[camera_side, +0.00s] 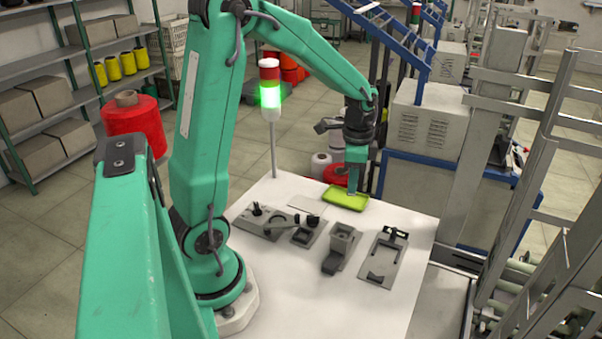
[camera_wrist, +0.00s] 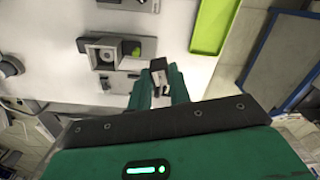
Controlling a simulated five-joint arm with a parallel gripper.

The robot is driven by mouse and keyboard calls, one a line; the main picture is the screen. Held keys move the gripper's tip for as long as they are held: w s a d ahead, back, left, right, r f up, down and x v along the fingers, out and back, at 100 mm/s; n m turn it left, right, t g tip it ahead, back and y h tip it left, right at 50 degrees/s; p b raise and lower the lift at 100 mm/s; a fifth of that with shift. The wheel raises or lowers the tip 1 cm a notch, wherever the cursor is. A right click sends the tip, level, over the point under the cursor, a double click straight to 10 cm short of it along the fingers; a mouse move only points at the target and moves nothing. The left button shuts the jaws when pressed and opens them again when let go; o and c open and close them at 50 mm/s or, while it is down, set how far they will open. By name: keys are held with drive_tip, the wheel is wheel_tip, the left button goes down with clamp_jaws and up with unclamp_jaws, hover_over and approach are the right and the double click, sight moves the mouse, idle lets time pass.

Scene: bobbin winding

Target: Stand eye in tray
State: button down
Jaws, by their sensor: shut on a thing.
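The lime-green tray (camera_side: 340,198) lies near the back edge of the white table. It also shows at the upper right in the wrist view (camera_wrist: 214,24). My gripper (camera_side: 352,186) points down and overlaps the tray in the side view. In the wrist view my gripper (camera_wrist: 158,82) is shut on a small grey and dark piece, which I take to be the eye (camera_wrist: 158,66). The piece sits between the fingertips, left of and apart from the tray in that picture. Its shape is mostly hidden by the fingers. In the side view it is too small to tell.
Several grey fixtures stand in a row in front of the tray, among them a block with a square funnel (camera_side: 342,238) and a flat plate (camera_side: 384,258). A signal lamp (camera_side: 269,90) with a green light rises at the table's back left.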

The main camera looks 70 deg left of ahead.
drive_tip(key=w+a+f+n, duration=0.1)
drive_tip(key=w+a, duration=0.1)
drive_tip(key=a, duration=0.3)
drive_tip(key=w+a+f+n, duration=0.1)
drive_tip(key=w+a+f, duration=0.1)
drive_tip(key=a, duration=0.3)
drive_tip(key=shift+w+f, duration=0.25)
drive_tip(key=shift+w, duration=0.05)
drive_tip(key=shift+f, duration=0.15)
drive_tip(key=shift+d+f, duration=0.1)
drive_tip(key=shift+f, duration=2.15)
drive_tip(key=shift+f, duration=0.95)
drive_tip(key=c, duration=1.2)
unclamp_jaws()
drive_tip(key=shift+c, duration=0.2)
drive_tip(key=shift+r, duration=0.1)
wheel_tip(320, 180, up, 7)
